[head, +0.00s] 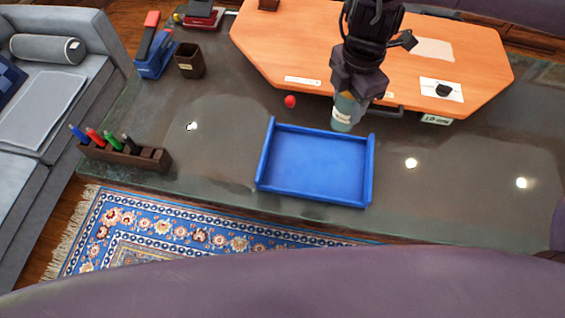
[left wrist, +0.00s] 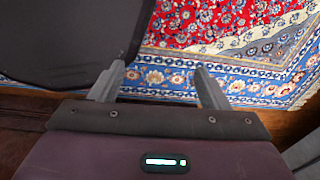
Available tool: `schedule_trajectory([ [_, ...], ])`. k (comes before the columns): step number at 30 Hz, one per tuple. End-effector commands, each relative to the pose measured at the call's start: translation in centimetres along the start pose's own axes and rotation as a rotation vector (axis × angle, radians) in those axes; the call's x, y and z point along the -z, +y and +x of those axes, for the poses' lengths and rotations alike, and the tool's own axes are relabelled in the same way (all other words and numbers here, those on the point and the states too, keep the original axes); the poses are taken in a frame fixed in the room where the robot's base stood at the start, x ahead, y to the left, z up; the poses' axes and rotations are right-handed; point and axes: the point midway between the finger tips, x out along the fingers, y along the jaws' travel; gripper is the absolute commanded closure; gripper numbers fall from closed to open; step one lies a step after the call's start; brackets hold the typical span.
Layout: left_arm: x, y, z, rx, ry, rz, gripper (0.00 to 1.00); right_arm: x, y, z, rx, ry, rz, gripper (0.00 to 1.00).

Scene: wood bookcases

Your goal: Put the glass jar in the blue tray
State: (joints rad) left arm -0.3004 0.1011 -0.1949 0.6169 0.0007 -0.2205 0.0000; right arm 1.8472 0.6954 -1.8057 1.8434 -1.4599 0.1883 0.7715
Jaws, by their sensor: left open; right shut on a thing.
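The blue tray (head: 315,165) lies on the dark table top in the middle of the head view and looks empty. The glass jar (head: 343,113), greenish with a pale label, is just behind the tray's far right corner. My right gripper (head: 353,88) comes from above and is shut on the upper part of the jar. The gripper hides the jar's top; whether the jar touches the table I cannot tell. My left gripper (left wrist: 158,90) is open and empty in the left wrist view, above a patterned rug. It is not in the head view.
An orange board (head: 290,45) lies behind the tray, with a small red ball (head: 290,101) near its edge. A dark pen holder (head: 125,155) and a brown cup (head: 189,60) stand to the left. The table (head: 460,185) is clear right of the tray.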

Motion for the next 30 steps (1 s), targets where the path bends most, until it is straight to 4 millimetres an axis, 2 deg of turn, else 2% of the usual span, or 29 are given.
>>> schedule_trajectory([
  [5, 0.3, 1.4, 0.6, -0.017, 0.004, -0.003, 0.30, -0.1, -0.2, 1.4, 0.006, 0.002, 0.013, 0.79],
  [11, 0.7, 2.7, 1.1, -0.033, 0.012, -0.001, 0.30, 0.0, -0.4, 6.5, 0.009, 0.005, 0.015, 0.79],
  [18, 0.6, 2.5, 2.2, -0.030, 0.012, -0.001, 0.30, 0.0, -0.3, 12.8, 0.008, 0.004, 0.014, 0.79],
  [21, 0.5, 2.1, 2.6, -0.025, 0.011, -0.002, 0.30, 0.0, -0.3, 14.7, 0.006, 0.003, 0.014, 0.79],
  [28, 0.3, 1.7, 3.1, -0.019, 0.009, -0.005, 0.30, -0.1, -0.2, 16.8, 0.003, 0.001, 0.012, 0.79],
  [30, 0.3, 1.7, 3.5, -0.019, 0.009, -0.005, 0.30, 0.0, -0.3, 17.9, 0.005, 0.002, 0.013, 0.79],
])
